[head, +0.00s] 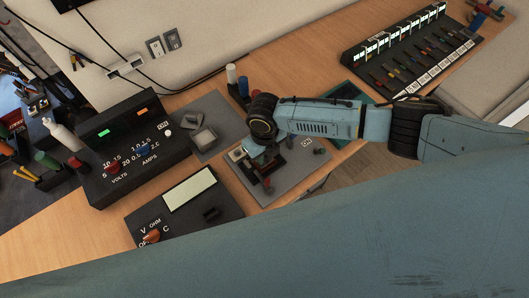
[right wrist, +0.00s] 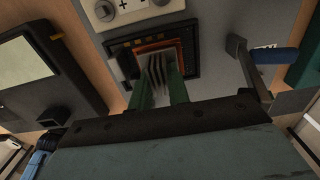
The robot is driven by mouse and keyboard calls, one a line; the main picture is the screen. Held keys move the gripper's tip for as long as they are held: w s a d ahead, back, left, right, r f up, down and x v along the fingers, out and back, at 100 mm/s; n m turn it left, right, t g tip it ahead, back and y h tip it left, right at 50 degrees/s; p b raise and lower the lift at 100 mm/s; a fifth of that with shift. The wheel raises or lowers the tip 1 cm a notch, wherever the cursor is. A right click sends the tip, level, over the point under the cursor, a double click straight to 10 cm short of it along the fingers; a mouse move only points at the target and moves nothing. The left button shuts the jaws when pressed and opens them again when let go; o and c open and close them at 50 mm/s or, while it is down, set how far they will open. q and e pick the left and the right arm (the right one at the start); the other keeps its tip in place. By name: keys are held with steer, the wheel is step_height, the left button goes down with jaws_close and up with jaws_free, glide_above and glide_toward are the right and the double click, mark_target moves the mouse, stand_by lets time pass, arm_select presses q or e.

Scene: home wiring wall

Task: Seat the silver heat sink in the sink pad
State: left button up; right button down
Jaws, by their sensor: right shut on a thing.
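My right gripper (right wrist: 160,84) shows in the right wrist view with its two green fingers shut on the finned silver heat sink (right wrist: 158,68). The heat sink sits between the fingertips, over the sink pad (right wrist: 196,62), a black frame with an orange-red inner rim. I cannot tell whether the heat sink touches the pad or hangs just above it. In the head view my right gripper (head: 254,150) points down over the grey board (head: 285,186), and its wrist hides the heat sink and much of the pad. My left gripper is not in view.
A white block with round knobs (right wrist: 132,10) stands just beyond the pad. In the head view, a meter (head: 190,195) and a black power supply (head: 125,145) lie left of the board.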

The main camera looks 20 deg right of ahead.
steer(key=shift+f+b, duration=0.35)
steer(key=shift+f, duration=0.15)
steer(key=c, duration=1.3)
jaws_free()
steer(key=shift+o, duration=0.2)
steer(key=shift+r, duration=0.1)
step_height(320, 180, up, 13)
steer(key=p, duration=0.1)
steer(key=shift+r, duration=0.15)
